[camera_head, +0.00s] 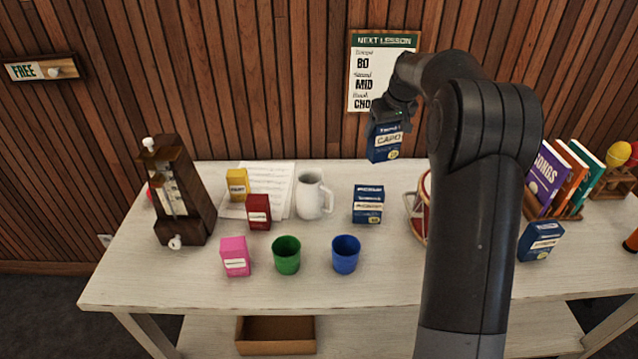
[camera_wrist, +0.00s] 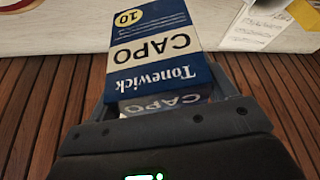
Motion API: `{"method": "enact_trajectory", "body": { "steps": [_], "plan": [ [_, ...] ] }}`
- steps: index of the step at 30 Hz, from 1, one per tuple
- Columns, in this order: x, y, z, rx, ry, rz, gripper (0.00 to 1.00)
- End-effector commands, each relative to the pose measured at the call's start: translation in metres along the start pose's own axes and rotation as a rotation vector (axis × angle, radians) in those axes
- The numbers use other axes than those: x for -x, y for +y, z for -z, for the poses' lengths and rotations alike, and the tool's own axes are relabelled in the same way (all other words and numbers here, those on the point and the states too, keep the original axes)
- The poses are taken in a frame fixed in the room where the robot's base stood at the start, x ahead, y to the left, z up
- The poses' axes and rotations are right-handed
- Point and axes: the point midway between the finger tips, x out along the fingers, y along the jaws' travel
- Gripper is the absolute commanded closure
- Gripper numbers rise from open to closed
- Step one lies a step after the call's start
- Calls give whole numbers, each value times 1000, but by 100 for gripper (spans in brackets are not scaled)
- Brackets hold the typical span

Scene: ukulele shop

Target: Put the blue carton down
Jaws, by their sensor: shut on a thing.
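A blue carton (camera_head: 384,143) with a white band reading CAPO hangs in my gripper (camera_head: 391,117), above the back edge of the table. In the wrist view the carton (camera_wrist: 160,52) fills the space between the fingers of my gripper (camera_wrist: 172,105), its label upside down. The gripper is shut on it. Another blue carton (camera_head: 367,204) stands on the table below the held one. A further blue carton (camera_head: 540,241) sits to the right of my arm. The table (camera_head: 320,322) is pale wood.
A white mug (camera_head: 313,196), red carton (camera_head: 258,212), yellow carton (camera_head: 238,184), pink carton (camera_head: 235,256), green cup (camera_head: 286,255) and blue cup (camera_head: 345,254) stand left of my arm. A metronome (camera_head: 180,190) is far left. A drum (camera_head: 420,208) is partly hidden. Books (camera_head: 562,180) stand right.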

Motion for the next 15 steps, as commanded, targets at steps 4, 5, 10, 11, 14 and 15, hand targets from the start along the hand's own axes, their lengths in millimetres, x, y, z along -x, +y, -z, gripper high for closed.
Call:
{"method": "enact_trajectory", "body": {
  "steps": [4,5,10,11,14,15],
  "plan": [
    [-28,-22,39,33,0,14,49],
    [-31,-25,44,37,1,16,49],
    [-49,-43,68,57,2,24,49],
    [-52,-46,71,60,2,25,49],
    [-67,-47,67,60,-1,26,49],
    [-74,-47,64,59,-1,27,49]
  ]
}}
